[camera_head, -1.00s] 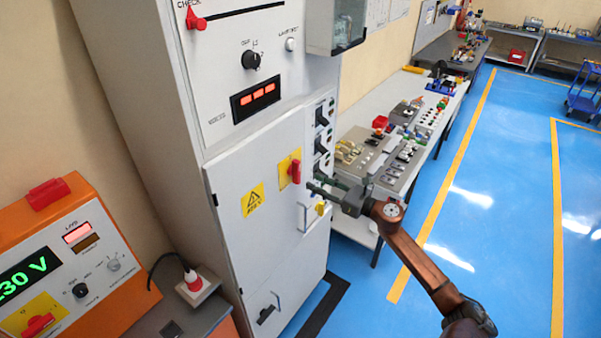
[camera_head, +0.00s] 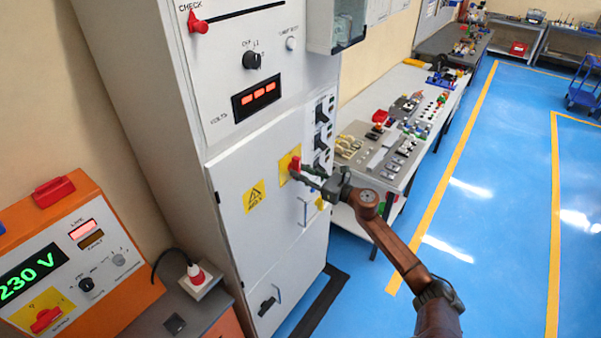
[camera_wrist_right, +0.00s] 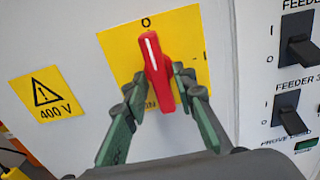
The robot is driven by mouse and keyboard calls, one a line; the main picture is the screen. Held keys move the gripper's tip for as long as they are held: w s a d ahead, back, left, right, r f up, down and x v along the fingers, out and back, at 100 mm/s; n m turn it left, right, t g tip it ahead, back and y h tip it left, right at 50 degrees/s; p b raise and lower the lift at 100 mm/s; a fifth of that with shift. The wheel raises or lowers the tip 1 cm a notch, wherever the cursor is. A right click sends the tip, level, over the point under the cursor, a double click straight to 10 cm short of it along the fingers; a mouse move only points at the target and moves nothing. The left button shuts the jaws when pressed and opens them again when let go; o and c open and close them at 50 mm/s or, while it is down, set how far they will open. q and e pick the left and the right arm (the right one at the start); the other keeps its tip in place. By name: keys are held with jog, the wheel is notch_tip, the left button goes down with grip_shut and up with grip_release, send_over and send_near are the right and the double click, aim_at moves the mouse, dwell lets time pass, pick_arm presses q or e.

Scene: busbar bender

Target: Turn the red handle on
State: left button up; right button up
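The red handle (camera_wrist_right: 156,72) is a rotary knob on a yellow plate (camera_wrist_right: 188,28) on the cabinet door. Its white line points up, near the O mark, with a slight tilt to the left. The letters ON show partly at the lower left of the knob. In the head view the handle (camera_head: 295,165) is partly covered by my right gripper (camera_head: 305,172). In the right wrist view my right gripper (camera_wrist_right: 160,92) has its green-padded fingers apart, one on each side of the handle's lower part. Contact is unclear. My left gripper is not in view.
The grey cabinet (camera_head: 240,235) has a door pull (camera_head: 304,212) below the handle and black feeder switches (camera_wrist_right: 290,120) to the right. An orange unit (camera_head: 62,250) reading 230 V stands at the left. A workbench (camera_head: 385,98) stands behind my right arm.

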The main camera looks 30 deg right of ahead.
grip_shut()
jog(key=shift+a, duration=0.1)
dwell(0.4)
